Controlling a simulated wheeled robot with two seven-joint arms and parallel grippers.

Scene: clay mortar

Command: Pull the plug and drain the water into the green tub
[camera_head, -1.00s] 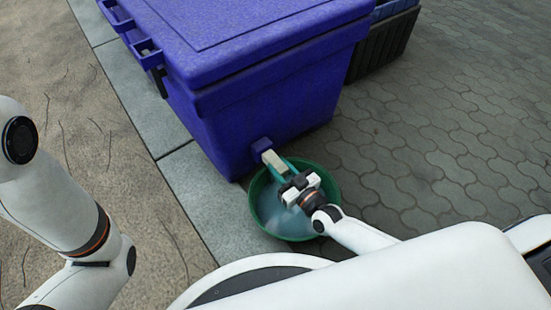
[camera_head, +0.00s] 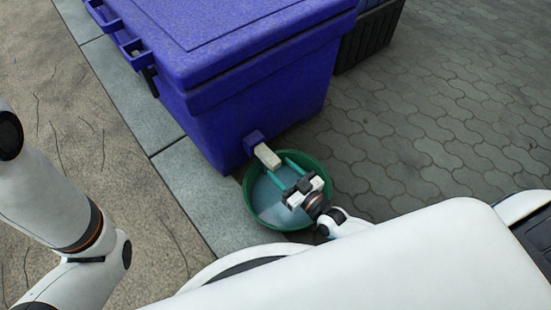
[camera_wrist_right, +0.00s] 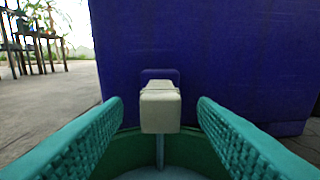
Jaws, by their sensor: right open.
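A cream block-shaped plug (camera_head: 267,156) sits at the blue outlet low on the blue cooler box (camera_head: 255,105). In the right wrist view the plug (camera_wrist_right: 160,107) is centred between my fingers, with a thin pale streak, apparently water, running down below it. My right gripper (camera_head: 278,164) is open with its teal fingers apart, pointing at the plug and not touching it. The green tub (camera_head: 249,205) stands under the outlet with pale water in it. My left arm shows at the left of the head view, but its gripper is out of frame.
A dark crate (camera_head: 370,40) stands behind the box. Grey paving (camera_head: 430,120) lies open to the right. A stone kerb (camera_head: 190,185) and sandy ground (camera_head: 80,110) lie to the left. Furniture (camera_wrist_right: 35,45) shows far off in the right wrist view.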

